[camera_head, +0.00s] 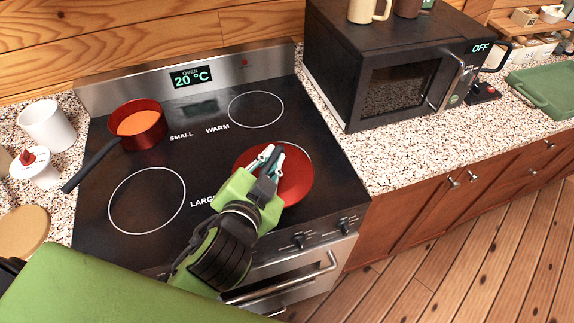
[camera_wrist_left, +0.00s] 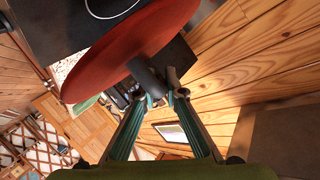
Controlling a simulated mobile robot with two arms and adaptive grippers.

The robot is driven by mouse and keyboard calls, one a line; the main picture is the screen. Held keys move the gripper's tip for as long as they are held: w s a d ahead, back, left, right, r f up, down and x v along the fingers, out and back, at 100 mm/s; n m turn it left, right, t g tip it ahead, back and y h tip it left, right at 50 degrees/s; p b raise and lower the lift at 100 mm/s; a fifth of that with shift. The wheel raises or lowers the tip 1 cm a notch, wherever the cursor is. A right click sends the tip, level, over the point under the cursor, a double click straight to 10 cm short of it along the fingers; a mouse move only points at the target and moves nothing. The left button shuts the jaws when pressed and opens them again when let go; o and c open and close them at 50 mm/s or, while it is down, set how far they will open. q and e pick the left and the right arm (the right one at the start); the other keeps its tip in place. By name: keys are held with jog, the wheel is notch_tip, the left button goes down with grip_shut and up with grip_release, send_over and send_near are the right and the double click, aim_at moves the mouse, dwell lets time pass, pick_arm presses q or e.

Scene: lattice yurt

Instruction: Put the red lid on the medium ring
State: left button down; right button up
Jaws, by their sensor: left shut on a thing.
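The red lid (camera_head: 296,181) is over the front right of the black stovetop in the head view. My left gripper (camera_head: 267,158) is shut on its dark knob. In the wrist view, the red lid (camera_wrist_left: 130,50) is a broad disc and its dark knob (camera_wrist_left: 150,80) sits between the fingertips (camera_wrist_left: 162,98). A thin white arc, likely the medium ring (camera_head: 301,149), shows at the lid's far edge; the lid and gripper hide most of that ring and any label. I cannot tell whether the lid touches the stove. My right gripper is not in view.
A red pan (camera_head: 150,136) with orange contents stands on the back left burner, its black handle pointing front left. The large ring (camera_head: 110,213) and the warm ring (camera_head: 256,93) are bare. A black microwave (camera_head: 345,60) stands to the right of the stove.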

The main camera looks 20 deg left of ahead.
aim_at(277, 142)
pick_arm(q)
jog(key=b+x, duration=0.2)
jog(key=b, duration=0.2)
jog(key=f+b+x, duration=0.1)
jog(key=b+x, duration=0.4)
jog(key=b, duration=0.2)
jog(key=shift+s+a+f+b, duration=0.1)
jog(key=shift+a+f+b, duration=0.1)
jog(key=shift+a+b, duration=0.2)
jog(key=shift+w+a+f+p, duration=0.15)
jog(key=shift+w+p, duration=0.3)
jog(key=shift+w, duration=0.45)
jog(key=w+f, duration=0.2)
jog(key=w+a+f, duration=0.1)
jog(key=f, duration=0.1)
jog(key=shift+w, duration=0.35)
jog(key=f, duration=0.1)
jog(key=w+f, duration=0.1)
jog(key=f, duration=0.3)
jog(key=shift+w+a, duration=0.1)
jog(key=shift+w, duration=0.2)
jog(key=shift+f, duration=0.1)
